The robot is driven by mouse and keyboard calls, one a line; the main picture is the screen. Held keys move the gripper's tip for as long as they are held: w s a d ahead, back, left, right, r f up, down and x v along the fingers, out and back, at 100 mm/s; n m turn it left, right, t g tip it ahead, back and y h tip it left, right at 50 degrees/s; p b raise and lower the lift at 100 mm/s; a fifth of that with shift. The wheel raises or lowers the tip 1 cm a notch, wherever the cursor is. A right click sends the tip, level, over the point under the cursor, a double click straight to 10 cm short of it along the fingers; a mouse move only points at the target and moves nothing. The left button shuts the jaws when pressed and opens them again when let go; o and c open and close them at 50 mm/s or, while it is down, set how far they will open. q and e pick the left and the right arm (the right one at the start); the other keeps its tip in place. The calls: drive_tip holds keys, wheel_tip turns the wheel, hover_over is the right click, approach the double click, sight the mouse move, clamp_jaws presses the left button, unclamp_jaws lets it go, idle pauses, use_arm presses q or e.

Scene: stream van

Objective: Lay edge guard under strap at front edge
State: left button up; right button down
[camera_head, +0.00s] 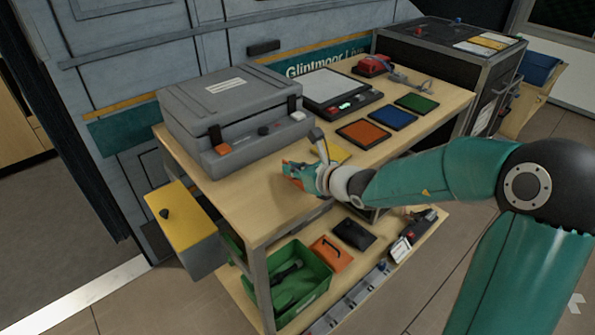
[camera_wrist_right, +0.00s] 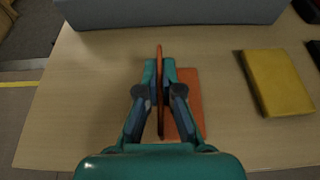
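An orange piece, which looks like the edge guard (camera_wrist_right: 188,100), is at my right gripper (camera_wrist_right: 161,85). In the right wrist view one thin orange face stands upright between the fingertips and a flat orange face shows beside it to the right. I cannot tell for sure that both are one piece. The fingers close on the upright face. In the head view the right gripper (camera_head: 298,174) is low over the front part of the wooden bench top (camera_head: 235,200), and whether the piece touches the wood is unclear. I make out no strap. My left gripper is not in view.
A grey case (camera_head: 230,98) stands at the back left of the bench. A yellow pad (camera_wrist_right: 277,82) lies right of the gripper; orange (camera_head: 363,133), blue (camera_head: 393,117) and green (camera_head: 417,103) pads lie farther right. A green bin (camera_head: 318,275) sits on the lower shelf.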

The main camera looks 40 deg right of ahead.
drive_tip(key=c, duration=1.3)
unclamp_jaws()
drive_tip(key=shift+r, duration=0.1)
